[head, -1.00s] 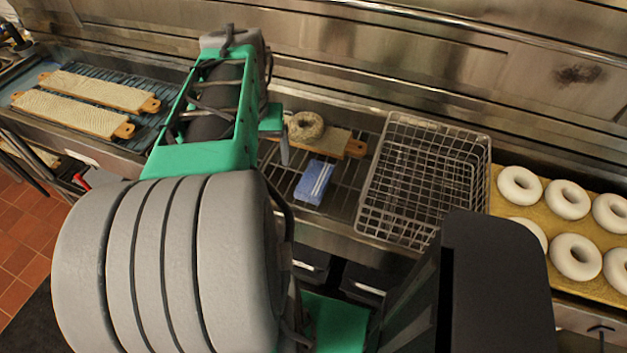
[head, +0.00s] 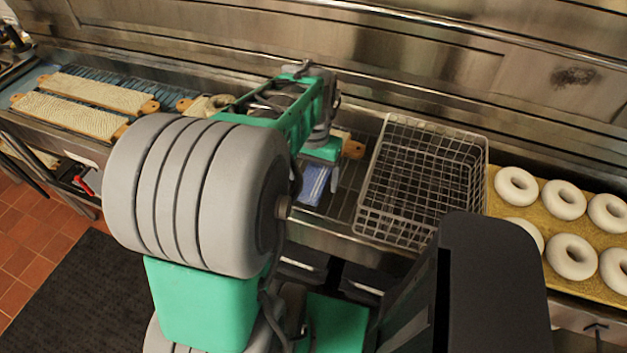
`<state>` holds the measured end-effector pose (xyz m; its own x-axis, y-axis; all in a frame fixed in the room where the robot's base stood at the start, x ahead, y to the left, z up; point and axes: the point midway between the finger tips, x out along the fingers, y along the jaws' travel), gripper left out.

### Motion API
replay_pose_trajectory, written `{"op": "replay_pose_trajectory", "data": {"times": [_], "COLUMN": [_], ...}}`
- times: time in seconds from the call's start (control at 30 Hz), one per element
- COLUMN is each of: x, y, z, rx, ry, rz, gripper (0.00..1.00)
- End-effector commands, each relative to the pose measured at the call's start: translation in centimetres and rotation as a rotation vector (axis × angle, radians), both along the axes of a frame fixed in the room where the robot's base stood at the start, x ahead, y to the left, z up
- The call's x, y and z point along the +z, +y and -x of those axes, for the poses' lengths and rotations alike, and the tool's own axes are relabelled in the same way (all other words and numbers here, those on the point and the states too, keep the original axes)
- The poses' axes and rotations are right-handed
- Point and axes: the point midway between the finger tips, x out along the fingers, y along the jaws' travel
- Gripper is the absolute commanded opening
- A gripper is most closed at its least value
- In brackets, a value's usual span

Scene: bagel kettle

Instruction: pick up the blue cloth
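The blue cloth (head: 312,184), with pale stripes, lies on the wire rack left of the wire basket in the head view. My arm hides part of it. My gripper (head: 327,172) is over the cloth, with a grey finger in front of its right side. I cannot tell whether the finger touches the cloth. The other finger is not clearly seen, so the opening between them is unclear.
An empty wire basket (head: 421,180) stands just right of the cloth. White dough rings (head: 572,257) sit on a yellow board at the right. Boards (head: 68,116) lie at the far left. A steel wall rises behind.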

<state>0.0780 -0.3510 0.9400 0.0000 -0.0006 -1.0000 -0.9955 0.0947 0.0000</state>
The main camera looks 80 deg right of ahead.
Motion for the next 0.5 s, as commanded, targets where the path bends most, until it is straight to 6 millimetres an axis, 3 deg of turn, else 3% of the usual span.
{"op": "replay_pose_trajectory", "data": {"times": [0.5], "x": [0.03], "y": [0.01], "z": [-0.01], "rx": [0.0], "ry": [0.0], "rz": [0.0], "gripper": [0.42]}}
